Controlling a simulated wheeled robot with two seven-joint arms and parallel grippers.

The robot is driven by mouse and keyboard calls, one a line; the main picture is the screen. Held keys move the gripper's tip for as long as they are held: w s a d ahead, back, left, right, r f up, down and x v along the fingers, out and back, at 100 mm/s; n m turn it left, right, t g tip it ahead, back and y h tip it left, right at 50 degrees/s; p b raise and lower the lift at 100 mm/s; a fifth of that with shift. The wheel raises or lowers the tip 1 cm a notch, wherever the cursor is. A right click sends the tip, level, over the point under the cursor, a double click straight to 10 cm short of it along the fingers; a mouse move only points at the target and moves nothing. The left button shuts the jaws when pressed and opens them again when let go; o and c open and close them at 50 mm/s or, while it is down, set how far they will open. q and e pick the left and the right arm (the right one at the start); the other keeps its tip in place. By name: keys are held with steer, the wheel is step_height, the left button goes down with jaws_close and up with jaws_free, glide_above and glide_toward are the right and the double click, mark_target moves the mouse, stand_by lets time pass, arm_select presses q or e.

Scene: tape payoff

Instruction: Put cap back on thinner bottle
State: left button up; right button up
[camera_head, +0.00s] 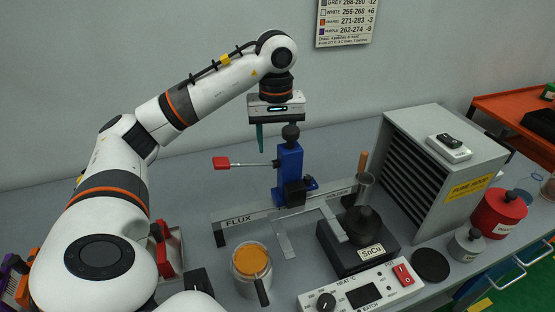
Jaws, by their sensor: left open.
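My left gripper (277,127) hangs open above the blue clamp-like post (289,165). One green finger shows left of the post's dark knob; the other finger is hard to make out. No object shows held in it. I cannot tell for sure which container is the thinner bottle. A red container with a dark top (498,214) and a smaller grey container with a knob-like top (467,245) stand at the right. A flat black disc (430,265) lies near them; I cannot tell whether it is a cap. My right gripper is not visible.
A grey fume hood (441,150) stands at the right back. A SnCu pot (363,226) sits behind the heat controller (362,290). A jar with orange contents (251,260) stands at front centre. The bench's left back is clear.

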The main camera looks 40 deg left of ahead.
arm_select(q)
step_height(320, 180, down, 6)
steer(key=b, duration=0.4)
steer(key=shift+w+a, duration=0.1)
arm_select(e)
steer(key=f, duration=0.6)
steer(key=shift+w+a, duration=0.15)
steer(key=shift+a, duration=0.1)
arm_select(q)
steer(key=shift+r, duration=0.1)
step_height(320, 180, down, 7)
steer(key=shift+r+b, duration=0.1)
steer(key=shift+b, duration=0.4)
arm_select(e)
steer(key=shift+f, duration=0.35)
